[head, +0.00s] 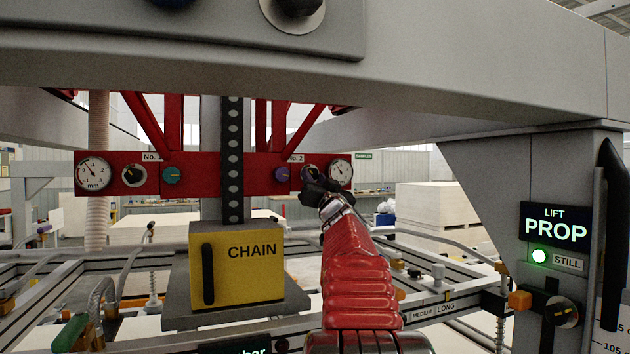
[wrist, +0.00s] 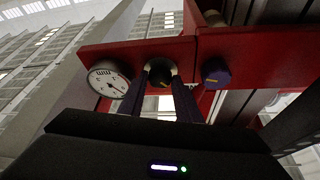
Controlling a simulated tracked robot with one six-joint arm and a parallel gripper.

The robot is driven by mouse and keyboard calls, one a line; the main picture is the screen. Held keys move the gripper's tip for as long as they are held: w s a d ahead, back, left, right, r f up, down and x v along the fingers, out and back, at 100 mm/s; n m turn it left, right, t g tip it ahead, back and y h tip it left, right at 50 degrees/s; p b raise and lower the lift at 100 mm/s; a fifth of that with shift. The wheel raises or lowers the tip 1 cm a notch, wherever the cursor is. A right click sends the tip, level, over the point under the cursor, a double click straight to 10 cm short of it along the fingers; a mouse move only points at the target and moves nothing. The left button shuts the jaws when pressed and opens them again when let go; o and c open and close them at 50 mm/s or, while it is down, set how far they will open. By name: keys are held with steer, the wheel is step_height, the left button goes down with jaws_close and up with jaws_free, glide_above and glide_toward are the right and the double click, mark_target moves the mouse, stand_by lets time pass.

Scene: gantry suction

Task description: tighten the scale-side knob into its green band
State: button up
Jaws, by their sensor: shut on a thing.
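In the head view my gripper (head: 318,188) reaches up to the panel from below and covers part of the knob (head: 308,172). The white dial (wrist: 108,80) has a dark needle; it also shows in the head view (head: 341,173). I cannot make out a green band around the gripped knob.
The No. 1 panel carries another dial (head: 93,173), a black knob (head: 134,175) and a teal knob (head: 172,176). A yellow CHAIN box (head: 237,268) stands left of my arm. A grey beam (head: 420,75) crosses above.

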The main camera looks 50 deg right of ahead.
steer(key=shift+m+g+h, duration=0.3)
steer(key=shift+m, duration=0.4)
steer(key=o, duration=0.8)
steer(key=shift+s+a, duration=0.15)
steer(key=shift+v, duration=6.8)
steer(key=shift+f, duration=0.15)
